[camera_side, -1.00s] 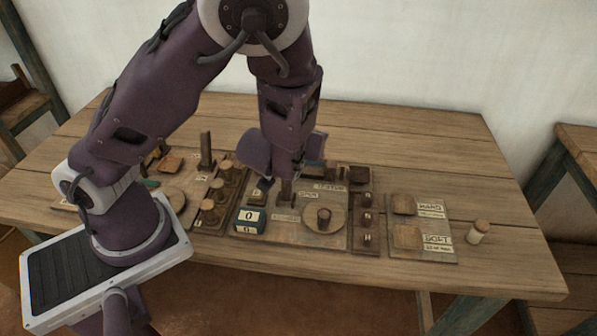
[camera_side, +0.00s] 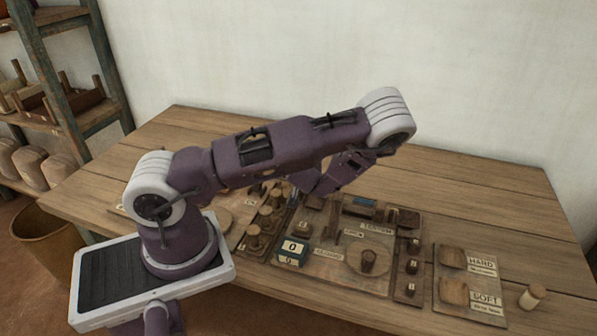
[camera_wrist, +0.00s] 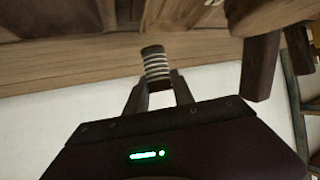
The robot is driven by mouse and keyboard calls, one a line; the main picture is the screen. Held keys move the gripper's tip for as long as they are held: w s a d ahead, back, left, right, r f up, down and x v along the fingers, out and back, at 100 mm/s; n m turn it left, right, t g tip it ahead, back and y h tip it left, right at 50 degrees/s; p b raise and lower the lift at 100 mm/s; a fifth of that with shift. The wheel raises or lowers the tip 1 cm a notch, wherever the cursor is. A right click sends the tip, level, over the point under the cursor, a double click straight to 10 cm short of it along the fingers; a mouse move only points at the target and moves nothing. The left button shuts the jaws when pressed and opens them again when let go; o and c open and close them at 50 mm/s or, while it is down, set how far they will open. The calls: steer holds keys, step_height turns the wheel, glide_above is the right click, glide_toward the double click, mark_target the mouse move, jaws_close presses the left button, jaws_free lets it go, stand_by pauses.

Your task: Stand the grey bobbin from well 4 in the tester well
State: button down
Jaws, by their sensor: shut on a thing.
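In the wrist view my gripper (camera_wrist: 157,82) is shut on a bobbin (camera_wrist: 155,62) with a dark wooden end and pale grey thread bands. The bobbin points away from the hand. In the side view the fingers and the held bobbin are hidden behind my arm, near the back left of the tester board. The tester board (camera_side: 326,268) lies mid-table, with a round plate (camera_side: 383,265) bearing a dark cup-like piece (camera_side: 368,259). I cannot tell if that piece is the well. Well 4 cannot be made out.
Several wooden-topped bobbins (camera_side: 264,218) stand in a row left of the board. A counter block (camera_side: 292,251) shows zeros. A narrow strip (camera_side: 411,272) of small blocks lies right of the board, then the HARD and SOFT tray (camera_side: 470,292). A pale jar (camera_side: 531,297) stands at the right edge.

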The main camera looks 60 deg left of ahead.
steer(key=shift+f, duration=1.25)
steer(key=shift+f, duration=0.15)
steer(key=c, duration=1.1)
jaws_free()
